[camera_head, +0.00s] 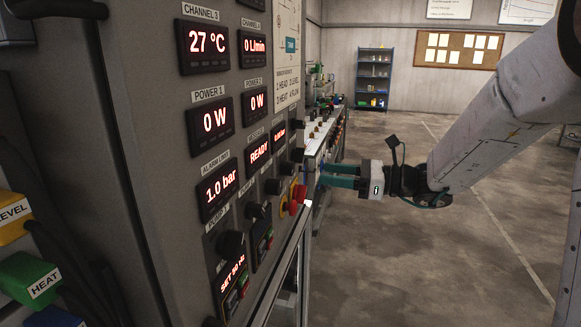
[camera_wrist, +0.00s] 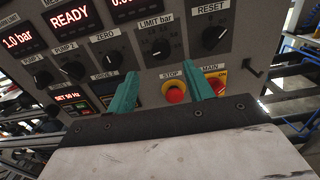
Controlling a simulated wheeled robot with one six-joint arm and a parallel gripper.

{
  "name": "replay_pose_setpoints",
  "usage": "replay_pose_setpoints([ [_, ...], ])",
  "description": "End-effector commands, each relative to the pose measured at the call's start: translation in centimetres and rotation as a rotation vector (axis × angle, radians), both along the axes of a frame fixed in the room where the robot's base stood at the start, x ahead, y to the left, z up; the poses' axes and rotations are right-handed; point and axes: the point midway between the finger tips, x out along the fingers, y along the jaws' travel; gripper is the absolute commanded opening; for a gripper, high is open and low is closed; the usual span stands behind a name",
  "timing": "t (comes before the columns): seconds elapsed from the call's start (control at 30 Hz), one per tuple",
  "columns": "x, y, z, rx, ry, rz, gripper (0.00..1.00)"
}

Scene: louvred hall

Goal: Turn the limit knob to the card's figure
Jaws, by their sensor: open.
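The limit knob (camera_wrist: 160,49) is black and round, under the label "LIMIT bar" in the wrist view, with small scale figures around it. Its pointer setting is too small to read. My gripper (camera_wrist: 163,82) has two teal fingers, spread apart and empty, pointing at the panel below the knob. They appear apart from it. In the head view my gripper (camera_head: 325,174) is beside the panel's right edge, where I cannot single out the limit knob. A white sheet (camera_head: 287,55) with printed lines is on the panel; I cannot make out a limit figure on it.
A red stop button (camera_wrist: 174,92) sits below the knob, close to the right finger. A red and yellow main switch (camera_wrist: 215,82) and the reset knob (camera_wrist: 213,37) are to its right. The zero knob (camera_wrist: 113,60) is to its left. Open floor (camera_head: 425,245) lies right of the panel.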

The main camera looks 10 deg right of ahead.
Motion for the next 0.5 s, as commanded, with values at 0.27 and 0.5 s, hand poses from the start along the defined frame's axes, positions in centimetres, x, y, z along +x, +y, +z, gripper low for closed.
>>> replay_pose_setpoints([
  [0.27, 1.1, 2.5, 0.0, -0.003, -0.001, -0.002, 0.52],
  [0.5, 2.4, 5.8, -0.1, -0.004, -0.002, 0.001, 0.52],
])
